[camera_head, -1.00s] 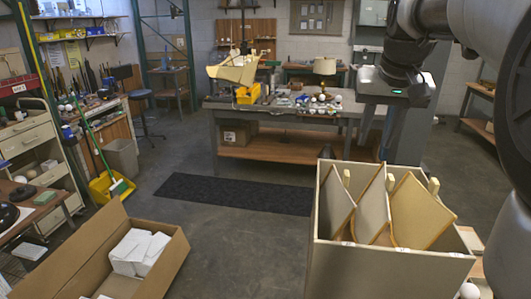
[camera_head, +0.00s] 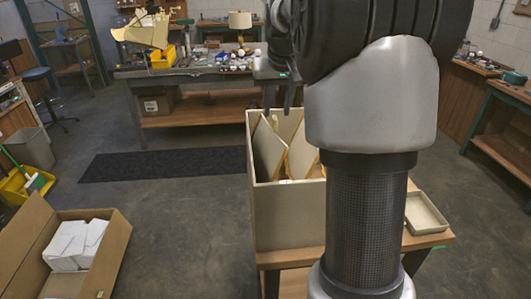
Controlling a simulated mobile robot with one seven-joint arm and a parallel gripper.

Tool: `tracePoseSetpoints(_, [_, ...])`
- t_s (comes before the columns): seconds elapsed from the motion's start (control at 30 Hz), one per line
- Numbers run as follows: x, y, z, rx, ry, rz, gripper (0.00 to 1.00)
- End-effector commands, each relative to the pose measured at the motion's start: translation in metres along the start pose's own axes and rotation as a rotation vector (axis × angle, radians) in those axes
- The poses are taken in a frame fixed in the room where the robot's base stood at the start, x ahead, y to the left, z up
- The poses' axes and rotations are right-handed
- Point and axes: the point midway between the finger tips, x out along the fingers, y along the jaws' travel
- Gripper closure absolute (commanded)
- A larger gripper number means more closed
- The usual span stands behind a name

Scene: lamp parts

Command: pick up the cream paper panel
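Cream paper panels with tan wooden edges stand tilted in an open cream box. The left panel (camera_head: 269,152) and another panel (camera_head: 303,155) to its right show; my arm hides the right part of the box (camera_head: 282,217). I cannot tell which of them is the task's panel. My gripper (camera_head: 280,106) points down, above and behind the panels in the picture. Its two dark fingers are apart, with nothing seen between them. It appears clear of the panels.
The box stands on a wooden table (camera_head: 292,258), with a shallow tray (camera_head: 425,213) at right. A cardboard box (camera_head: 115,255) with white packets (camera_head: 75,245) is at lower left. A cluttered workbench (camera_head: 190,73) stands behind. A black mat (camera_head: 165,163) lies on open floor.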

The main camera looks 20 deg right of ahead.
Motion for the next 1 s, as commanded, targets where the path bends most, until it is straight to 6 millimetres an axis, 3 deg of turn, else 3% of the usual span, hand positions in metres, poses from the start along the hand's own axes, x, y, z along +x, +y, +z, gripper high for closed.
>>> tracePoseSetpoints(0.17, [0.011,0.000,0.001,0.000,-0.001,0.000,0.67])
tracePoseSetpoints(0.5, [0.055,-0.001,0.003,0.000,-0.001,0.000,0.67])
tracePoseSetpoints(0.77, [0.058,-0.001,0.002,0.000,0.001,0.000,0.67])
tracePoseSetpoints(0.97, [0.058,-0.002,0.002,0.000,0.001,0.000,0.99])
tracePoseSetpoints(1.0, [0.058,-0.002,0.002,0.000,0.001,0.000,1.00])
